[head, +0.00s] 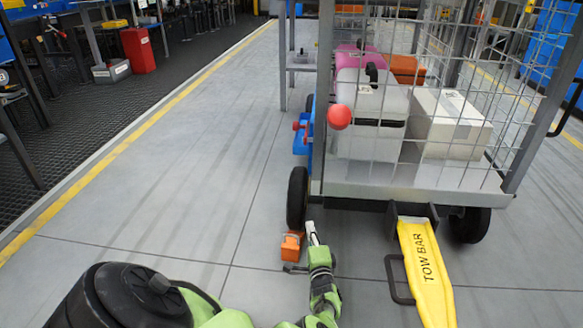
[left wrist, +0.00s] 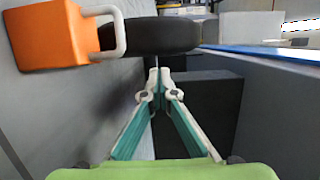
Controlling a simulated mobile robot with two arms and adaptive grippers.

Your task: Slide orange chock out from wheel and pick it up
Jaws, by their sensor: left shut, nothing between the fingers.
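The orange chock (head: 291,246) sits on the floor against or just in front of the cart's black front-left wheel (head: 297,198). In the left wrist view the chock (left wrist: 42,36) is at the upper left, with a pale loop handle (left wrist: 121,30) on its side facing the wheel (left wrist: 160,36). My left gripper (head: 311,230) is low beside the chock, on its right, in the head view. In the left wrist view its fingertips (left wrist: 157,88) are together and empty, to the right of the chock and apart from the handle. My right gripper is not in view.
The mesh cart (head: 400,186) carries suitcases and a white box (head: 450,123). A yellow tow bar (head: 425,270) with a dark handle lies right of my left gripper. A red ball-shaped knob (head: 339,117) is at the cart's front left. Floor left of the chock is clear.

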